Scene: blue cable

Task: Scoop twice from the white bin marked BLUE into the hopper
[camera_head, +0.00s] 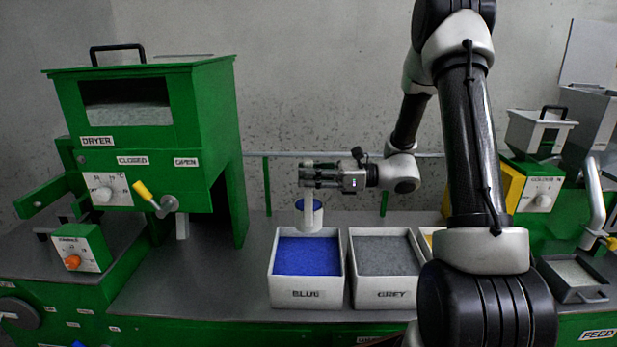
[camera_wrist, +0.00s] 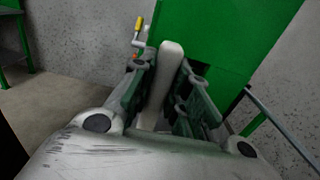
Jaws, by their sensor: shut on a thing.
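The white bin marked BLUE (camera_head: 306,293) stands on the bench, filled with blue granules (camera_head: 306,256). My gripper (camera_head: 310,174) is shut on the handle of a white scoop (camera_head: 309,222) above the back of that bin. The scoop's cup hangs below the fingers and shows blue inside; how full it is I cannot tell. In the wrist view the pale scoop handle (camera_wrist: 166,75) stands between the two fingers (camera_wrist: 160,100). A white hopper (camera_head: 538,132) and a grey hopper (camera_head: 590,115) stand at the right; which one the task means I cannot tell.
A bin marked GREY (camera_head: 384,294) stands right beside the BLUE bin. The green dryer (camera_head: 150,130) with a yellow-handled lever (camera_head: 147,193) stands at the left. A tray of pale granules (camera_head: 573,277) is at the right. My arm hides part of the bench at right.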

